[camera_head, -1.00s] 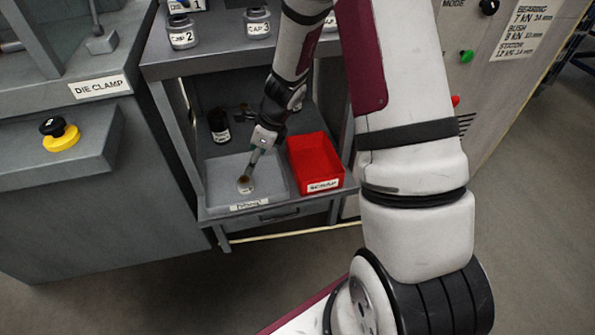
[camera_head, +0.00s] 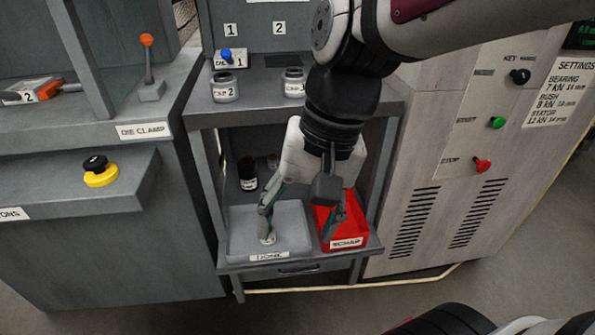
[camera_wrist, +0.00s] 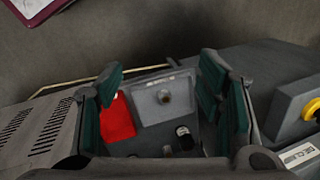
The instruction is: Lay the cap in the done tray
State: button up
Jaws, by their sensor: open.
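The cap (camera_wrist: 164,97), a small pale round piece with a darker centre, lies in the grey done tray (camera_wrist: 150,118) in the wrist view. In the head view the cap (camera_head: 267,239) sits near the front of the done tray (camera_head: 295,236), just below one fingertip in the picture. My gripper (camera_head: 301,213) is open, with its fingers spread above the done tray and the red scrap bin. In the wrist view my gripper (camera_wrist: 160,92) has its green-padded fingers wide apart, with nothing held between them.
The red scrap bin (camera_head: 354,232) stands right beside the done tray. A dark bottle (camera_head: 247,174) stands behind the tray. Jars labelled CAP 2 (camera_head: 224,87) and CAP 3 (camera_head: 294,82) stand on the shelf above. The die clamp bench (camera_head: 150,205) is at left.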

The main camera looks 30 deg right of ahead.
jog(key=s+d+n+h, duration=0.1)
jog(key=s+d+n, duration=0.1)
jog(key=s, duration=0.4)
jog(key=s+d+r+n+h, duration=0.1)
jog(key=s+d+n, duration=0.1)
jog(key=s, duration=0.4)
jog(key=shift+n+h, duration=0.3)
jog(key=shift+n, duration=0.6)
jog(key=shift+r, duration=0.15)
